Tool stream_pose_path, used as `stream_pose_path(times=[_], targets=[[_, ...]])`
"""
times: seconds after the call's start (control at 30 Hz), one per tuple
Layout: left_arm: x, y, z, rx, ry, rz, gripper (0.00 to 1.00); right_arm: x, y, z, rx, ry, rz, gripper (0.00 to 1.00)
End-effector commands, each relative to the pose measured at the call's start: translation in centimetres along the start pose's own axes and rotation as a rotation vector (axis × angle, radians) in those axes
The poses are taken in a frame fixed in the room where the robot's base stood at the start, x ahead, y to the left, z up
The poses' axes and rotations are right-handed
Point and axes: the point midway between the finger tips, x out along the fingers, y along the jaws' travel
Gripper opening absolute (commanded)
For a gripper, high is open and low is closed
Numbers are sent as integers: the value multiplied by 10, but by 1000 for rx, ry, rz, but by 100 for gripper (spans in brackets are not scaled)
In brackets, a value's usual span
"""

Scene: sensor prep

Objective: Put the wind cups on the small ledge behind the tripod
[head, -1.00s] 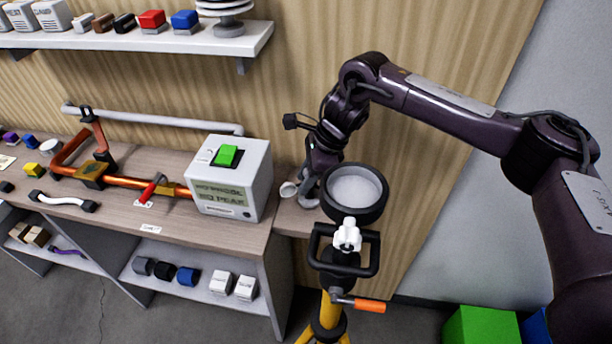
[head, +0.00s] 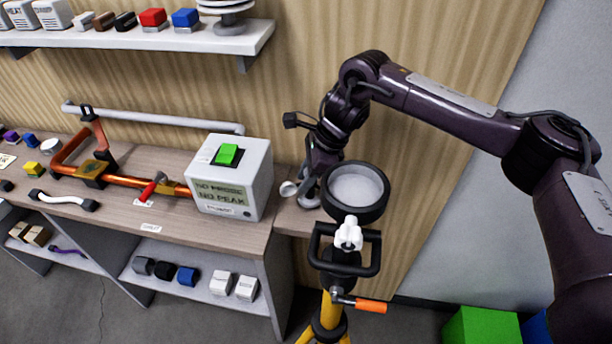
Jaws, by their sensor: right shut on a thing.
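The wind cups (head: 289,188) show as small pale grey cups just left of the tripod head, above the small ledge (head: 290,221). My right gripper (head: 311,188) is shut on them, pointing down behind the tripod's round head. The fingers and part of the cups are hidden by that head, and I cannot tell whether the cups touch the ledge. The tripod (head: 330,312) has yellow legs, a black handle frame, a white knob and an orange-tipped crank, with a black-rimmed round dish (head: 356,187) on top. My left gripper is not in view.
A grey meter box (head: 232,178) with a green switch stands on the bench left of the ledge. A copper pipe (head: 130,180) runs along the bench. A wall shelf (head: 225,42) holds several blocks. A green box (head: 482,326) sits on the floor at right.

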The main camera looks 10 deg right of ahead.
Motion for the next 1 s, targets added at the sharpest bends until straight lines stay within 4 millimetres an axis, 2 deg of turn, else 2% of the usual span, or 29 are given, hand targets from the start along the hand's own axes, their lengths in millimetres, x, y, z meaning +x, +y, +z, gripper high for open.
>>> stream_pose_path(times=[1.0], targets=[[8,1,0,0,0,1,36,6,0,-2,0,-1,0,5]])
